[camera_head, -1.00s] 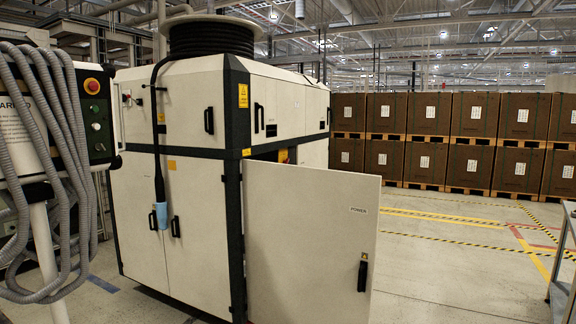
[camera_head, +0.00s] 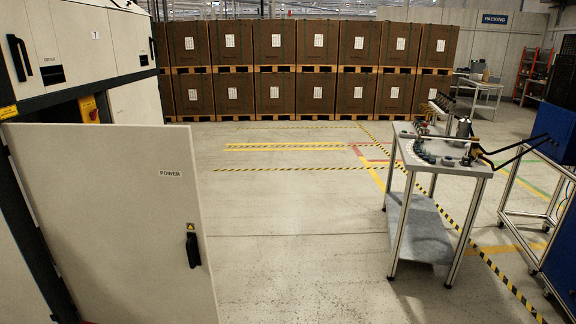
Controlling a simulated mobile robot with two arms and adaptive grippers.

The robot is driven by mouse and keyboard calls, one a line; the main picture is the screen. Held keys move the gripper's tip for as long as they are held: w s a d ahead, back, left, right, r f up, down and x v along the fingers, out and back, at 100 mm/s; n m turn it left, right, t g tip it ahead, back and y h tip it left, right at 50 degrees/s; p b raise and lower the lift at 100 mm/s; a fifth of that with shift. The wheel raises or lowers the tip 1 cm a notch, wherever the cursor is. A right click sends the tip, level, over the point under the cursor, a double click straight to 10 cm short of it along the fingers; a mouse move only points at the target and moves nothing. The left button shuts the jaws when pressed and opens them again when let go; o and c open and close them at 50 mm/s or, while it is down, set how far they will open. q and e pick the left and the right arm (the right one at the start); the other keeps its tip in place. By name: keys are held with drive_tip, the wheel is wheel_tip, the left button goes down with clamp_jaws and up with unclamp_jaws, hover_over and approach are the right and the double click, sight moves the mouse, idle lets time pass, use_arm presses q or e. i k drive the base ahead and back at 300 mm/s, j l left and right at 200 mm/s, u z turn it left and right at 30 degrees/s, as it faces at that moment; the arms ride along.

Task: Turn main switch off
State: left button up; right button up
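The cabinet door labelled POWER (camera_head: 115,220) stands open at the left, with a black handle (camera_head: 193,247) near its free edge. Behind its top edge, a yellow plate with a red switch (camera_head: 90,110) shows inside the cabinet's opening. The plate's lower part is hidden by the door. The white machine cabinet (camera_head: 100,38) runs along the left edge. Neither of my grippers shows in the head view.
A metal work table (camera_head: 425,207) with several small parts stands at the right. A blue unit on a frame (camera_head: 545,185) is at the far right. Stacked brown crates (camera_head: 318,92) line the back. The floor (camera_head: 290,240) between door and table is clear.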

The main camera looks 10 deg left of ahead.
sight(92, 115)
drive_tip(key=i+z, duration=0.25)
drive_tip(key=i, duration=1.9)
drive_tip(key=i+j+u, duration=0.15)
drive_tip(key=i+u, duration=0.2)
drive_tip(key=i, duration=0.2)
drive_tip(key=i+u, duration=0.35)
drive_tip(key=i, duration=0.2)
drive_tip(key=i+l+u, duration=0.15)
drive_tip(key=i+u, duration=0.2)
drive_tip(key=i, duration=0.2)
drive_tip(key=i+l+u, duration=0.35)
drive_tip(key=i, duration=0.2)
drive_tip(key=i+u, duration=0.4)
drive_tip(key=i, duration=0.15)
drive_tip(key=i+u, duration=0.4)
drive_tip(key=i, duration=0.15)
drive_tip(key=i+l+u, duration=0.8)
drive_tip(key=i, duration=0.2)
